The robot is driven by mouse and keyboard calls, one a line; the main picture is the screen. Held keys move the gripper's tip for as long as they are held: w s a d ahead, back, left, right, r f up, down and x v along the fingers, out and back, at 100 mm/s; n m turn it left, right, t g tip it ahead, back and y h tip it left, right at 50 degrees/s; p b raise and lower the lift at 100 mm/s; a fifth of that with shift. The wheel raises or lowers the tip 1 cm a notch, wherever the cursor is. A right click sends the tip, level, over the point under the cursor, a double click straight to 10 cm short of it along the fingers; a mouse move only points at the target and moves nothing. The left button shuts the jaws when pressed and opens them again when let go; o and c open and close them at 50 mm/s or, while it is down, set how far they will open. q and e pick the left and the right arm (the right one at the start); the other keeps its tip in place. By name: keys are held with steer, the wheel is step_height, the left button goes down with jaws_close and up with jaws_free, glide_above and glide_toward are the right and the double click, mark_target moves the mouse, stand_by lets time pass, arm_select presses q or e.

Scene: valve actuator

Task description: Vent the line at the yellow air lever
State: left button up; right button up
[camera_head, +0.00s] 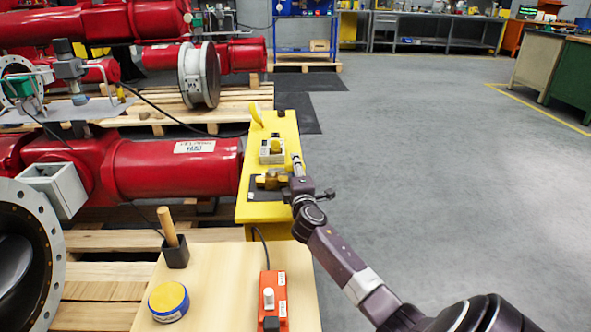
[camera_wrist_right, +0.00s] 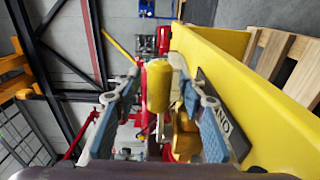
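In the right wrist view, a yellow lever grip (camera_wrist_right: 158,86) stands between the two blue-grey fingers of my right gripper (camera_wrist_right: 158,108). Gaps show on both sides, so the fingers are open around it and not closed on it. A brass valve body (camera_wrist_right: 187,135) sits just right of and below the grip, beside a dark plate with partly hidden white letters. In the head view, my right gripper (camera_head: 299,172) is at the right edge of the yellow stand (camera_head: 248,212), beside the brass fitting (camera_head: 268,181). I cannot make out the grip there. My left gripper is not in view.
The stand also carries a grey box with a yellow knob (camera_head: 276,146) and a tilted yellow handle (camera_head: 256,115). A wooden table (camera_head: 220,292) in front holds a red control box (camera_head: 273,298) and a blue-yellow disc (camera_head: 168,301). Red actuators lie left; open floor lies right.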

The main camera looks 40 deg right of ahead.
steer(key=shift+c, duration=0.5)
jaws_close()
